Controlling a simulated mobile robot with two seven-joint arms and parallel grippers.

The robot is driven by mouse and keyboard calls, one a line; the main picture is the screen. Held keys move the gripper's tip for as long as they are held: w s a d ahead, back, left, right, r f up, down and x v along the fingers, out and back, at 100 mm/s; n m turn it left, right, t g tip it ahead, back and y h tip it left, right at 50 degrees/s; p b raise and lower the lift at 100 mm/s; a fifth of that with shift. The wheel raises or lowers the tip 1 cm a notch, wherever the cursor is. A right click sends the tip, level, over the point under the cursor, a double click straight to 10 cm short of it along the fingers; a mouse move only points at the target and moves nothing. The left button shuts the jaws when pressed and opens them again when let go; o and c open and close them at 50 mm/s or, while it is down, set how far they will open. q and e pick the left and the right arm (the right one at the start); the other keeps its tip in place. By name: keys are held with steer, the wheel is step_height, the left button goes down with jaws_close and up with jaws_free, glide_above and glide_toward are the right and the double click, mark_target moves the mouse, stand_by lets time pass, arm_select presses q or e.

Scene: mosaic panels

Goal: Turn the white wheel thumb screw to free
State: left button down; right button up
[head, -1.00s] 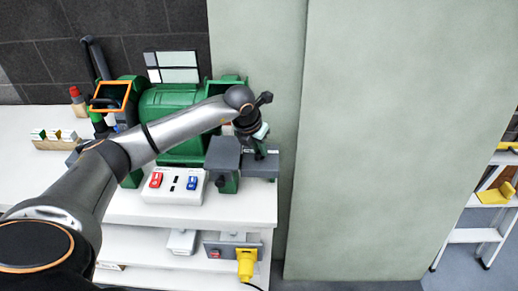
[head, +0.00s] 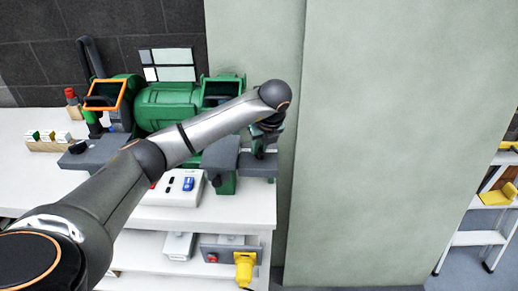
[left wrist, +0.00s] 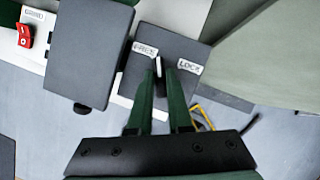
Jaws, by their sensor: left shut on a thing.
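The thumb screw, a small white upright piece (left wrist: 159,69), shows in the left wrist view on a dark grey plate (left wrist: 172,50). The plate has a FREE label on the left and a LOCK label on the right. The white piece stands between the labels, nearer FREE. My left gripper (left wrist: 161,82), with green fingers, is shut on it. In the head view my left gripper (head: 262,148) is at the grey plate (head: 258,166) at the right end of the green machine. The screw cannot be made out there. My right gripper is not in view.
A green grinder (head: 165,105) stands on the white bench (head: 262,208). A larger grey block (head: 220,155) is just left of the plate. A white switch box (head: 172,190) is partly behind my arm. A pale green wall panel (head: 400,130) stands close on the right.

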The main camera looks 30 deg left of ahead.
mark_target(260, 148)
arm_select(q)
steer(key=shift+w+n+g+y, duration=0.15)
steer(key=shift+n+g, duration=0.2)
steer(key=shift+n, duration=0.65)
steer(key=shift+n+g+y, duration=0.15)
steer(key=shift+n+g, duration=0.2)
steer(key=shift+n, duration=0.65)
steer(key=c, duration=0.8)
jaws_free()
steer(key=shift+c, duration=0.2)
steer(key=v, duration=0.2)
steer(key=b+v, duration=0.1)
steer(key=v, duration=0.1)
steer(key=shift+d+r, duration=0.2)
steer(key=shift+r, duration=0.1)
steer(key=p+v, duration=0.2)
steer(key=v, duration=0.5)
steer(key=shift+r+p, duration=0.4)
steer(key=shift+r, duration=0.05)
steer(key=shift+d, duration=0.15)
